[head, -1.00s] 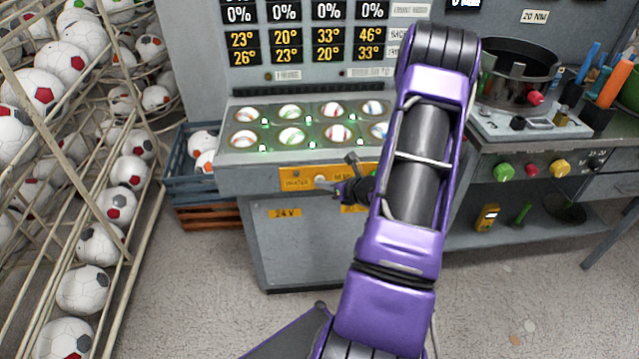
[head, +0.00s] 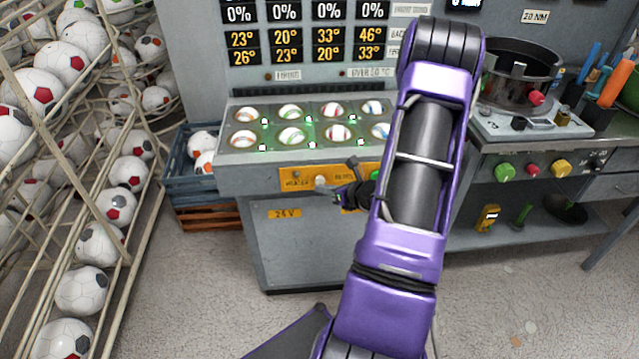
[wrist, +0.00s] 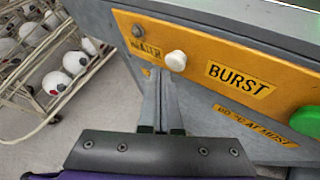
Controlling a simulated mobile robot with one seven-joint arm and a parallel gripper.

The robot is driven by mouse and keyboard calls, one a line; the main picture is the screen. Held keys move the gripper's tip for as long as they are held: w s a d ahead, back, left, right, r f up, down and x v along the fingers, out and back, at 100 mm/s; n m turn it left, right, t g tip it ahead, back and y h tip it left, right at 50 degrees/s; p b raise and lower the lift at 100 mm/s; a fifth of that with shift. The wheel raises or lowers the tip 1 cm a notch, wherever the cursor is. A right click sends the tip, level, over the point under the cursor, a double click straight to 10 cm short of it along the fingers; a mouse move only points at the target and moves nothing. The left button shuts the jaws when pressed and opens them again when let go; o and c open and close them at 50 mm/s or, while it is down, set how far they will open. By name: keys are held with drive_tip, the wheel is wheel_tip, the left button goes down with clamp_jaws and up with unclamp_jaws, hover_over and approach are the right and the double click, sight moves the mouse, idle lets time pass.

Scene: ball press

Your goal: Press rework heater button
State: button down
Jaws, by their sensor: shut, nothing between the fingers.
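The white round button (wrist: 176,60) sticks out of a yellow strip (wrist: 200,75) beside a partly blocked label that seems to read HEATER (wrist: 147,45). In the head view the white button (head: 320,181) shows on the front of the grey press cabinet. My gripper (wrist: 162,76) is shut and empty. In the wrist view its fingertips appear just below and left of the button; whether they touch it I cannot tell. In the head view my gripper (head: 338,195) is small and dark, just right of and below the button.
A BURST label (wrist: 240,79) and a green button (wrist: 306,121) lie further right on the strip. A rack of soccer balls (head: 110,210) stands left. A workbench (head: 520,150) stands right. Small balls sit in the press top (head: 310,110).

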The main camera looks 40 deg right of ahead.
drive_tip(key=shift+s+a+b, duration=0.15)
drive_tip(key=shift+s+a, duration=0.25)
drive_tip(key=shift+s, duration=0.3)
drive_tip(key=shift+s+a+b, duration=0.1)
drive_tip(key=shift+s+a, duration=0.35)
drive_tip(key=shift+s, duration=0.25)
drive_tip(key=shift+s+a+b, duration=0.15)
drive_tip(key=shift+s+a, duration=0.25)
drive_tip(key=shift+s, duration=0.3)
